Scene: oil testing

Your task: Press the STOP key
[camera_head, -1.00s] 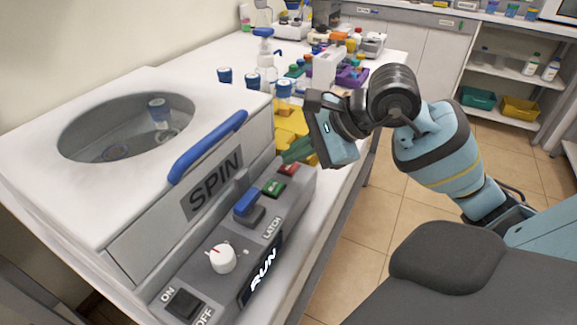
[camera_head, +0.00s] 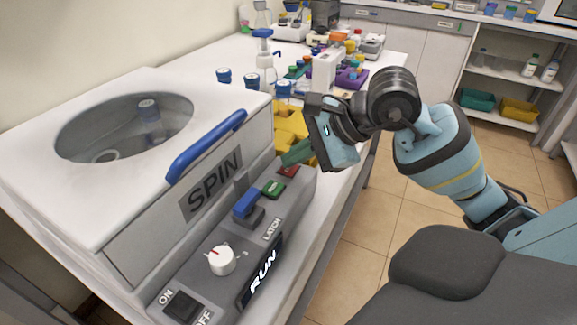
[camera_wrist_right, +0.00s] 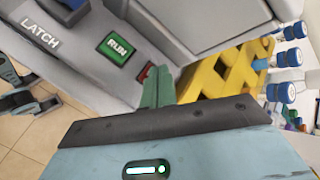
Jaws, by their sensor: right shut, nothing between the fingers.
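The red key (camera_head: 288,170), whose label I cannot read, is at the far end of the centrifuge's sloped control panel, beyond the green RUN key (camera_head: 273,188). In the right wrist view the red key (camera_wrist_right: 147,72) is partly hidden behind my fingers, beside the green RUN key (camera_wrist_right: 118,48). My right gripper (camera_head: 296,153) is shut and empty, its green fingertips just above or at the red key; I cannot tell whether they touch it. The fingers (camera_wrist_right: 157,90) point towards the panel in the wrist view. My left gripper is not in view.
A blue latch lever (camera_head: 246,203) and a white knob (camera_head: 222,260) are on the panel. A yellow rack (camera_head: 290,122) and blue-capped bottles stand behind the fingers.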

